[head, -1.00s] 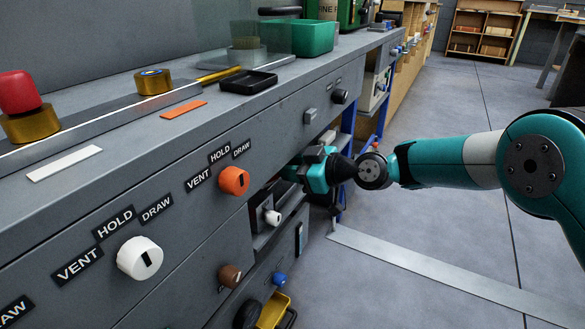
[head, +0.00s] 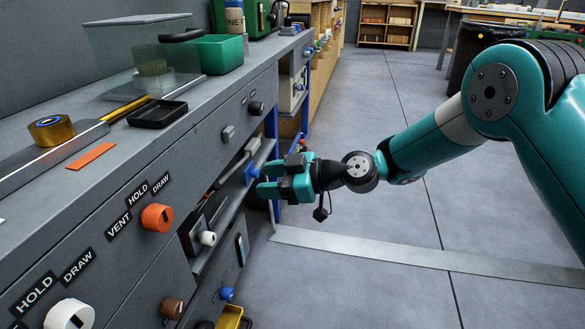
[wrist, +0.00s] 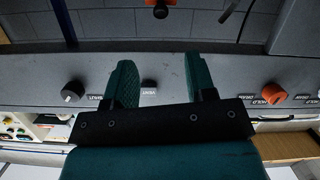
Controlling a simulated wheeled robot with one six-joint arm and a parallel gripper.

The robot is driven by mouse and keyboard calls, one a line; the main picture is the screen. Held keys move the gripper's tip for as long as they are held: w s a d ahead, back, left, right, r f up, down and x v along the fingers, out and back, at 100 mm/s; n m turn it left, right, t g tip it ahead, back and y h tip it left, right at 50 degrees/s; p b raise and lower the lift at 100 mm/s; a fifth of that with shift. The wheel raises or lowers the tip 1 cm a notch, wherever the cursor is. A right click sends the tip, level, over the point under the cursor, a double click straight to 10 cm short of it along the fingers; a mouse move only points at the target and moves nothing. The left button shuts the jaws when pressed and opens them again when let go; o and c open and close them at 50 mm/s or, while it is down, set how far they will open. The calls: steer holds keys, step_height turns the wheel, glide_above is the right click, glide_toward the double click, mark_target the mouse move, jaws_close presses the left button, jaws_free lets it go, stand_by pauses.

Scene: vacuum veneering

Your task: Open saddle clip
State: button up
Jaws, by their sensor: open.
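I cannot pick out the saddle clip with certainty. Below the bench front, a grey bar-like part (head: 240,160) and a blue knob (head: 251,172) show in a recess, just left of my fingers in the head view. My gripper (head: 263,178) is open and empty, its two teal fingers apart and pointing left toward the recess. In the wrist view my gripper (wrist: 160,62) shows spread fingers in front of the grey panel, with a small dark block (wrist: 148,85) seen between them. Nothing is between the fingertips.
The grey bench (head: 95,185) runs along the left. Its front carries an orange knob (head: 157,217), a white knob (head: 69,314) and a black knob (head: 256,108). A black tray (head: 157,114) and green bin (head: 215,55) stand on top. The floor (head: 400,205) at right is clear.

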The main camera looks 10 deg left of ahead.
steer(key=v, duration=0.5)
steer(key=shift+d+r+p, duration=0.1)
steer(key=shift+d+p, duration=0.05)
steer(key=shift+p, duration=0.25)
steer(key=shift+c, duration=0.3)
